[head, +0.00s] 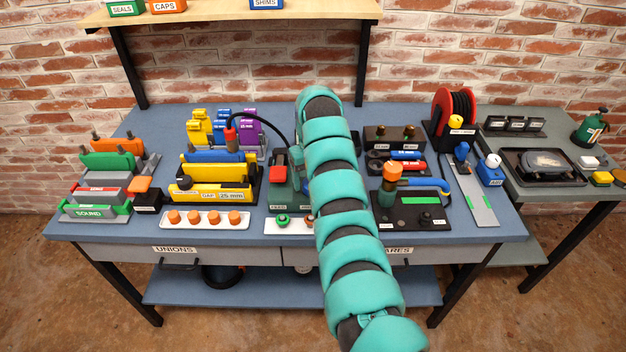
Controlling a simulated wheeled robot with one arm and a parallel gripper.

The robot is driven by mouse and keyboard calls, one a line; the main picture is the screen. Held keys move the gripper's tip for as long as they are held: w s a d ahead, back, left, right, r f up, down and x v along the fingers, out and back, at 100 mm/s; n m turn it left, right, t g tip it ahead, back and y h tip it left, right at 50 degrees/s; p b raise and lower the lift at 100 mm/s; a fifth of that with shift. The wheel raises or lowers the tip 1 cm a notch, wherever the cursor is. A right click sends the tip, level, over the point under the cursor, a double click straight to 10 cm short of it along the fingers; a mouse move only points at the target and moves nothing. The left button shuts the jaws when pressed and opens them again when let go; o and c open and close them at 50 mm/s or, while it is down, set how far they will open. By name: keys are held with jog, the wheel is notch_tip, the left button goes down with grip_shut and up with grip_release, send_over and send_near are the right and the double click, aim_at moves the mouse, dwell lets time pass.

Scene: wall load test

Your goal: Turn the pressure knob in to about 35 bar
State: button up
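My teal arm reaches across the blue workbench (350,112) from the lower right to the back middle and bends over there. My gripper is hidden behind the arm. A dark test unit (384,212) with a green strip stands just right of the arm. An orange knob-like cap (392,172) sits upright at its back left, and a small black knob (426,218) is at its front right. I cannot tell which knob is the pressure knob. No pressure reading is legible. A red-topped device (278,158) left of the arm is partly covered by it.
Left are a yellow gap fixture (213,192), a white tray of orange caps (205,219) and a green fixture marked SOUND (92,212). A red hose reel (456,112) stands back right. A side table (520,190) holds a black tray (513,166).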

notch_tip(320, 180, up, 16)
jog(key=b, duration=0.1)
dwell(0.7)
jog(key=shift+r, duration=0.1)
dwell(0.8)
